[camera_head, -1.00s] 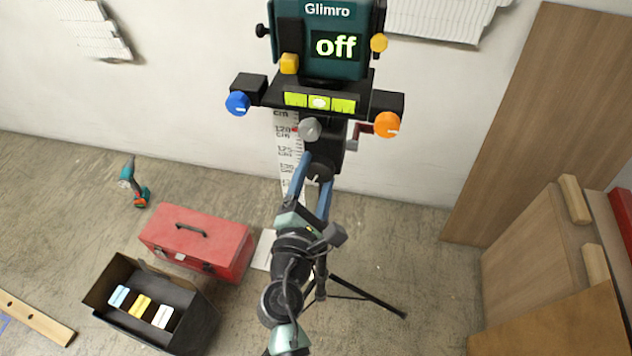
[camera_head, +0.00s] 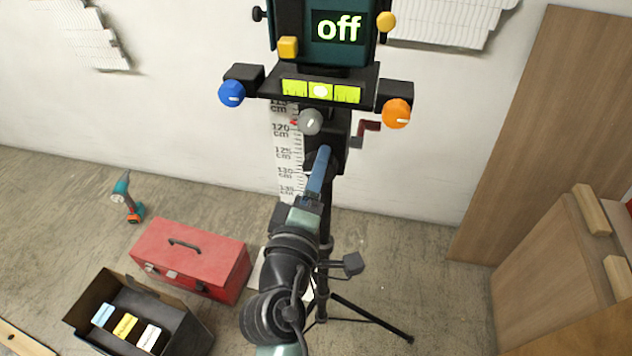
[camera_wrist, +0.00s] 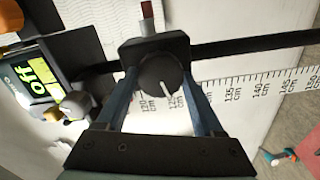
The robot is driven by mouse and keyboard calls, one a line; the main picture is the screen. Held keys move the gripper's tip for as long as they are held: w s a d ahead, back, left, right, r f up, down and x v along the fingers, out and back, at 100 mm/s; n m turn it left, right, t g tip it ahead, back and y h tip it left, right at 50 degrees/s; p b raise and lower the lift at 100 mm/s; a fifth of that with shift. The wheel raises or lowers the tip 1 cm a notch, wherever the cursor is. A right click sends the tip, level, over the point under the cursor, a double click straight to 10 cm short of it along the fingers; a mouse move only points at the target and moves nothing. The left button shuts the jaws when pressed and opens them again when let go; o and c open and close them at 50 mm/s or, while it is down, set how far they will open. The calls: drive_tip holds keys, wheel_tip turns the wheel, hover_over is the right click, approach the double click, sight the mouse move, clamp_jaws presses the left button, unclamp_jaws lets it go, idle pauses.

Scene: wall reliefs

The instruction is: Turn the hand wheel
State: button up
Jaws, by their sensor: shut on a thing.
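The hand wheel (camera_wrist: 158,74) is a dark round knob with a pale pointer line, on a black block of the tripod stand. My gripper (camera_wrist: 160,84) is shut on it, with one blue finger on each side in the wrist view. The pointer slants down to the right there. In the head view my gripper (camera_head: 321,155) reaches up to the stand's column, and its fingers nearly overlap. They hide most of the wheel in that view.
The stand carries a device (camera_head: 325,40) reading "off", a blue knob (camera_head: 231,93), an orange knob (camera_head: 397,114), a grey knob (camera_head: 310,121) and a red crank (camera_head: 369,127). A red toolbox (camera_head: 190,258) and an open black box (camera_head: 185,325) lie lower left. Boards lean at right.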

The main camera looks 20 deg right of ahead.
drive_tip(key=shift+m+b, duration=4.65)
drive_tip(key=shift+m, duration=1.75)
drive_tip(key=o, duration=1.4)
drive_tip(key=shift+c, duration=0.2)
drive_tip(key=v, duration=1.3)
